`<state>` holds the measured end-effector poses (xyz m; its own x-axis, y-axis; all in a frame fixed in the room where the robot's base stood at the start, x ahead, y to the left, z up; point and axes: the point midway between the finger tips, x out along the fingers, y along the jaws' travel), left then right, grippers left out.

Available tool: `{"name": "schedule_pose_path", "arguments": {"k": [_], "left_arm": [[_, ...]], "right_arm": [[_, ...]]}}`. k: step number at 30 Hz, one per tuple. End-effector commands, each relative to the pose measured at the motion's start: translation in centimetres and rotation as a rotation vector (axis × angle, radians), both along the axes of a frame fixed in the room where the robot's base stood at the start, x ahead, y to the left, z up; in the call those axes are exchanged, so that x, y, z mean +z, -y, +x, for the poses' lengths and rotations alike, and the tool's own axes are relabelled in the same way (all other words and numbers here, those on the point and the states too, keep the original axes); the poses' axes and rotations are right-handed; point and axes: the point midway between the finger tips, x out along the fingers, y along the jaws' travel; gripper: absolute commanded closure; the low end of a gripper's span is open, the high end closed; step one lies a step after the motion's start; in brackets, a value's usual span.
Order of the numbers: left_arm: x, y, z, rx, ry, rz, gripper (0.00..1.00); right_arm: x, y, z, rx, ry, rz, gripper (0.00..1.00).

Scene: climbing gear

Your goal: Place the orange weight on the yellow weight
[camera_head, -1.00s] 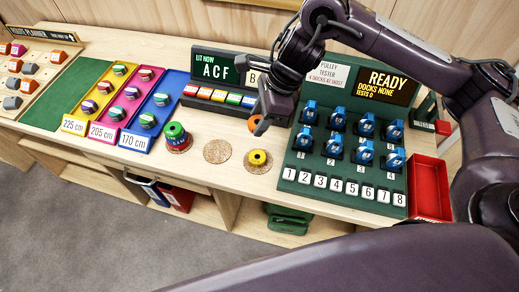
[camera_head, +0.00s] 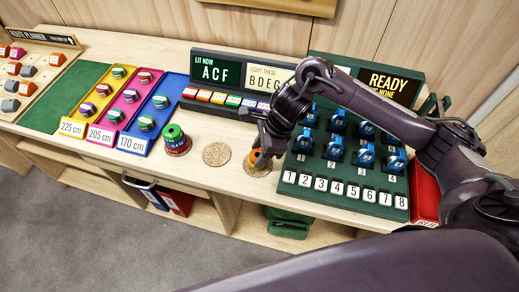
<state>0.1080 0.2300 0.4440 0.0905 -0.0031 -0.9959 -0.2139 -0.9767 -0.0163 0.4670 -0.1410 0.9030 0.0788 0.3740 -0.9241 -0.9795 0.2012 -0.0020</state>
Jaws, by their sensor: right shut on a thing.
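The orange weight (camera_head: 255,156) is in the jaws of my right gripper (camera_head: 262,153), which is shut on it and points down over the right cork coaster (camera_head: 250,171). The yellow weight lies on that coaster and is mostly hidden behind the orange weight and the fingers. The orange weight is directly over it or very close to it; I cannot tell whether the two touch. My left gripper is not in view.
A stack of weights with a green one on top (camera_head: 173,134) stands on the left. An empty cork coaster (camera_head: 216,154) lies between. Right of my gripper is the green tester board (camera_head: 330,180) with blue devices. A sign stand (camera_head: 215,72) stands behind.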

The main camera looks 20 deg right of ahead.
Motion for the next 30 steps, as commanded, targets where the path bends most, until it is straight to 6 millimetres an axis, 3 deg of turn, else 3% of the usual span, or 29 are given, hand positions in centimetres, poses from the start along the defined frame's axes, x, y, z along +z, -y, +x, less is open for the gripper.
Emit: {"name": "schedule_pose_path", "arguments": {"k": [6, 7, 12, 23, 26, 30], "left_arm": [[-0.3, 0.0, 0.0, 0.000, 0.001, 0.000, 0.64], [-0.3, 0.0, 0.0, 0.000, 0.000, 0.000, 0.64], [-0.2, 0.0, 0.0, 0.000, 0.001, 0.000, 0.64], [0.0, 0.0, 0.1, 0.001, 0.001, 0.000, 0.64], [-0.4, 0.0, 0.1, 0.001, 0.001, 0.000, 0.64], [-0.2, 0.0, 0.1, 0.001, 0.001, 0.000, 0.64]], "right_arm": [[-0.2, 0.0, 0.0, 0.001, 0.001, 0.001, 0.87], [-0.2, 0.0, 0.0, 0.001, 0.000, 0.000, 0.58], [-0.1, 0.0, 0.0, 0.000, 0.000, 0.000, 0.37], [0.3, 0.1, 0.0, 0.001, 0.001, 0.000, 0.37], [1.5, 0.7, 0.0, 0.001, 0.005, 0.000, 0.37], [4.6, 1.9, -0.1, 0.001, 0.010, -0.004, 0.37]]}}
